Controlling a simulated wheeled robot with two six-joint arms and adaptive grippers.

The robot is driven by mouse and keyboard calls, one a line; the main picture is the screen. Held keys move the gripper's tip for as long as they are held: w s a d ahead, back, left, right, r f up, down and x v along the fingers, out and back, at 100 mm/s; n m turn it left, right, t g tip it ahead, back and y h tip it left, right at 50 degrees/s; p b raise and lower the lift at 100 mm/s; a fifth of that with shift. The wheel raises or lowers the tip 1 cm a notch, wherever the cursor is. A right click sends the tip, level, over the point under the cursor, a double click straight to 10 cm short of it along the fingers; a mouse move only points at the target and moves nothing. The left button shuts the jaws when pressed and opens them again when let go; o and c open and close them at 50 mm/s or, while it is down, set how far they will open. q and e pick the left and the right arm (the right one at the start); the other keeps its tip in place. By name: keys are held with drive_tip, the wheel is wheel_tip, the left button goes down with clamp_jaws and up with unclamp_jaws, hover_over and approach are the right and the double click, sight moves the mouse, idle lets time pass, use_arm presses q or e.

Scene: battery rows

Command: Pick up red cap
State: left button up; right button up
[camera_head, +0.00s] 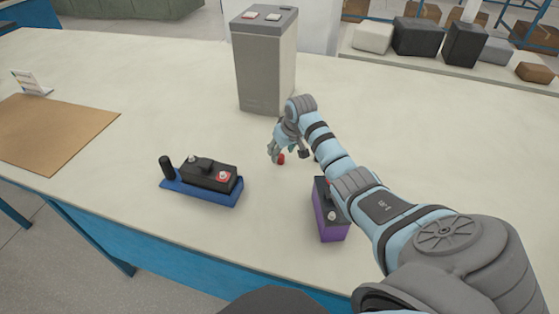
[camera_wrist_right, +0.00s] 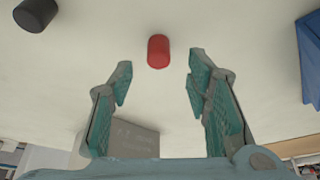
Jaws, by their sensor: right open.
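A small red cap (camera_head: 281,159) stands on the pale tabletop near the middle in the head view. In the right wrist view the red cap (camera_wrist_right: 158,51) lies just beyond the fingertips, centred between them. My right gripper (camera_head: 276,152) is at the cap, its fingers pointing down toward the table. In the wrist view the right gripper (camera_wrist_right: 157,75) is open and empty, with a clear gap between its fingers. Whether the fingers touch the table cannot be told. My left gripper does not show.
A black battery in a blue tray (camera_head: 183,190) stands left. A purple and black battery (camera_head: 329,224) stands under my right arm. A black cap (camera_head: 304,153) is beside the gripper; it also shows in the wrist view (camera_wrist_right: 35,14). A grey box (camera_head: 264,62) stands behind. A brown mat (camera_head: 50,132) lies far left.

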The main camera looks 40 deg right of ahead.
sight(281, 156)
drive_tip(key=shift+b+x, duration=0.35)
drive_tip(key=shift+x, duration=0.7)
drive_tip(key=shift+d+f, duration=0.1)
drive_tip(key=shift+f, duration=0.4)
drive_tip(key=shift+r, duration=0.1)
drive_tip(key=c, duration=0.8)
